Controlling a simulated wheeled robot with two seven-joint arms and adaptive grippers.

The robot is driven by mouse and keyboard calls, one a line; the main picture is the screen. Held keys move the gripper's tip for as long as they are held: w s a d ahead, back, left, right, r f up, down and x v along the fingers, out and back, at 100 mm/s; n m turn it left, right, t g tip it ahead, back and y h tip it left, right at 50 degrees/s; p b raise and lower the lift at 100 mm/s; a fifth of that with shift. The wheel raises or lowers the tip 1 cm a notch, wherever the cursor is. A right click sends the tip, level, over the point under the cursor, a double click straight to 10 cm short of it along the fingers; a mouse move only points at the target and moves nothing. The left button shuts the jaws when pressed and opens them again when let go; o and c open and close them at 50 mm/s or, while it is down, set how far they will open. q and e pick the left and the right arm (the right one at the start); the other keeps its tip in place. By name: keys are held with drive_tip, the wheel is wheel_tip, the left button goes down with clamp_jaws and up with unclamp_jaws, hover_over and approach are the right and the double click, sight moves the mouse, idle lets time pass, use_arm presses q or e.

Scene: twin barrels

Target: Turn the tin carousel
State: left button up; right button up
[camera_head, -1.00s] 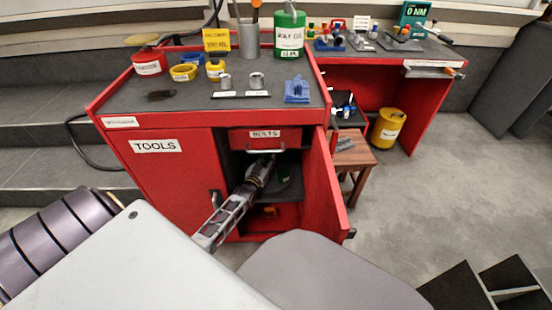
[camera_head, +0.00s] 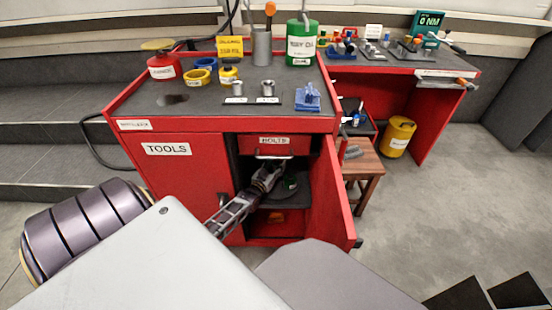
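The tin carousel (camera_head: 284,195) appears as a dark round plate on the shelf inside the open red cabinet, below the bolts drawer (camera_head: 275,143). A dark green tin (camera_head: 290,182) stands at its right part. My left gripper (camera_head: 273,168) reaches into the cabinet opening, just left of the green tin, and hides much of the plate. Its fingers are small and dark here, so I cannot tell whether they are open or touch a tin. My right gripper is not in view.
The cabinet door (camera_head: 333,190) stands open on the right of the opening. A wooden stool (camera_head: 365,163) is just beyond it. The cabinet top holds tins, a blue vise (camera_head: 307,98) and a green can (camera_head: 301,42).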

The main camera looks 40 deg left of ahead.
use_arm(q)
drive_tip(key=shift+r, duration=0.1)
drive_tip(key=shift+s, duration=0.1)
drive_tip(key=s+d, duration=0.2)
drive_tip(key=s, duration=0.9)
drive_tip(key=shift+s+d, duration=0.15)
drive_tip(key=shift+s, duration=0.1)
idle(0.4)
idle(0.7)
wheel_tip(320, 180, up, 9)
drive_tip(key=p, duration=0.9)
drive_tip(key=shift+r, duration=0.2)
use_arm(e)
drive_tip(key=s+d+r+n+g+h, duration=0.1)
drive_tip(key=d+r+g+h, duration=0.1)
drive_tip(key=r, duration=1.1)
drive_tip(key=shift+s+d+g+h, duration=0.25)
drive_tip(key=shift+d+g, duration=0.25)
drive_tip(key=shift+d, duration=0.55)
use_arm(q)
drive_tip(key=shift+r+p, duration=0.3)
drive_tip(key=shift+p, duration=0.2)
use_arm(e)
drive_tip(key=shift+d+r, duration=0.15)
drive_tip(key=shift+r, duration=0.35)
